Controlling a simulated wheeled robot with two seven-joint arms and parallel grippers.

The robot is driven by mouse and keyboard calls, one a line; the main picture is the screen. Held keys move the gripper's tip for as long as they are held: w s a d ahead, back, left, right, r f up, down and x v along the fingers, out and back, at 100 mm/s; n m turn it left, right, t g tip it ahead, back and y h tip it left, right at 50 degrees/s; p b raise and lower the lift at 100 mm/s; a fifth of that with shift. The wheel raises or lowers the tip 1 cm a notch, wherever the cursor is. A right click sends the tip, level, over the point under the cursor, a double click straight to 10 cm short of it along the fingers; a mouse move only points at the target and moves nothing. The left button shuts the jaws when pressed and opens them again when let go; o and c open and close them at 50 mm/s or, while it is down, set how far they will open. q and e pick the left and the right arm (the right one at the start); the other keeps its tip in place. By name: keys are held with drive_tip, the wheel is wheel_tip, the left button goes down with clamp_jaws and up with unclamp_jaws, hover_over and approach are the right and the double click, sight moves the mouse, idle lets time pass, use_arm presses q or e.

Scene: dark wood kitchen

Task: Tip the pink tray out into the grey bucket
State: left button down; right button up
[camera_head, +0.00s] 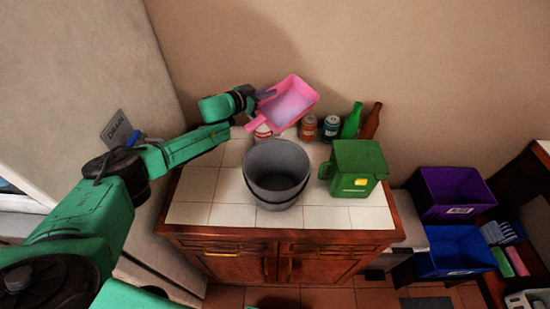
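The pink tray (296,89) is held up in the air above the back of the white-tiled counter, behind and slightly right of the grey bucket. It looks tilted, with its inside facing me; a lighter greyish patch shows in it. My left gripper (262,95) is at the tray's left edge and appears shut on it. The grey bucket (275,192) stands upright on the counter, and its visible inside looks empty. My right gripper is not in view.
A green jug-like container (356,172) stands right of the bucket. Cans (331,127), a green bottle (352,121) and a brown bottle (371,122) line the back wall. Purple (448,190) and blue (452,250) bins are at the right. The counter's front left is clear.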

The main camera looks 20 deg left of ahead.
use_arm(q)
drive_tip(key=shift+s+a+r, duration=0.1)
drive_tip(key=shift+a+r, duration=0.15)
drive_tip(key=shift+r, duration=0.15)
drive_tip(key=shift+s+a+r+p, duration=0.3)
drive_tip(key=shift+s+a+r, duration=0.15)
drive_tip(key=shift+a+r, duration=0.1)
drive_tip(key=shift+s, duration=0.25)
drive_tip(key=shift+s+r+m, duration=0.1)
drive_tip(key=shift+s+m, duration=0.1)
drive_tip(key=shift+m, duration=0.1)
drive_tip(key=shift+d+t, duration=0.3)
drive_tip(key=shift+s+a, duration=0.15)
drive_tip(key=shift+s, duration=0.1)
drive_tip(key=shift+d+m, duration=0.2)
drive_tip(key=shift+m, duration=0.1)
drive_tip(key=shift+s+d+b, duration=0.1)
drive_tip(key=shift+s+b, duration=0.05)
drive_tip(key=shift+b, duration=0.15)
drive_tip(key=shift+s+d+r+m+t+h, duration=0.15)
drive_tip(key=shift+s+d+r+m+t, duration=0.25)
drive_tip(key=shift+s+r, duration=0.25)
drive_tip(key=shift+s+d+r+m+t+h, duration=0.2)
drive_tip(key=shift+s+r+m+t, duration=0.25)
drive_tip(key=shift+s, duration=0.3)
idle(0.8)
